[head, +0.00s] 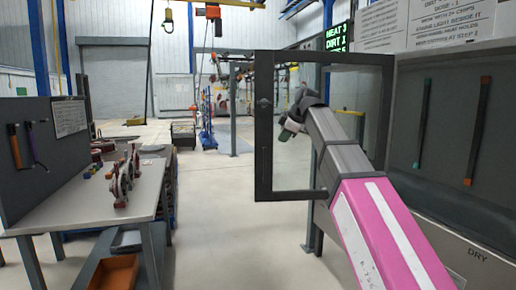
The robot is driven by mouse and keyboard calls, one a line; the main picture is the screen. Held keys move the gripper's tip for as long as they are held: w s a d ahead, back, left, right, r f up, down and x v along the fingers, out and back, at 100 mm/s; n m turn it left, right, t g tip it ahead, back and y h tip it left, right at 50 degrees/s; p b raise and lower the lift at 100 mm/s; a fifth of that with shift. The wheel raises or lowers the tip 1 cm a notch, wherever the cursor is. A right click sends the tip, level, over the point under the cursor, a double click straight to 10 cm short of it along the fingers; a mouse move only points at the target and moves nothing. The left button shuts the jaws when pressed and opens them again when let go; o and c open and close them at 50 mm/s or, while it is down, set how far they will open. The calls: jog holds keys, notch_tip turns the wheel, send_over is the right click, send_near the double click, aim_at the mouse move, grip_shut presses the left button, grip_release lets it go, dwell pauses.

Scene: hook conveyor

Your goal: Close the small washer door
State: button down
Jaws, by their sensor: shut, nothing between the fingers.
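The small washer door (264,155) is a dark rectangular frame around a clear or empty middle. It stands open, swung out from the left side of the grey washer cabinet (440,225) at the right. My arm reaches up from the lower right and crosses the door's bottom bar. My gripper (287,131) is shut and empty. It appears inside the door's outline, just right of its free left bar. I cannot tell whether it touches the door.
A workbench (140,190) with metal parts stands at the left, with an orange bin (113,272) below. A green-lettered sign (337,38) hangs behind the door. The floor (215,225) between bench and door is clear.

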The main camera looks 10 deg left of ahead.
aim_at(267, 147)
jog(key=w+a+f, duration=0.6)
jog(key=a, duration=0.2)
jog(key=shift+w+f+n, duration=0.15)
jog(key=shift+w+n, duration=0.15)
jog(key=shift+w, duration=0.05)
jog(key=shift+w, duration=0.1)
dwell(0.4)
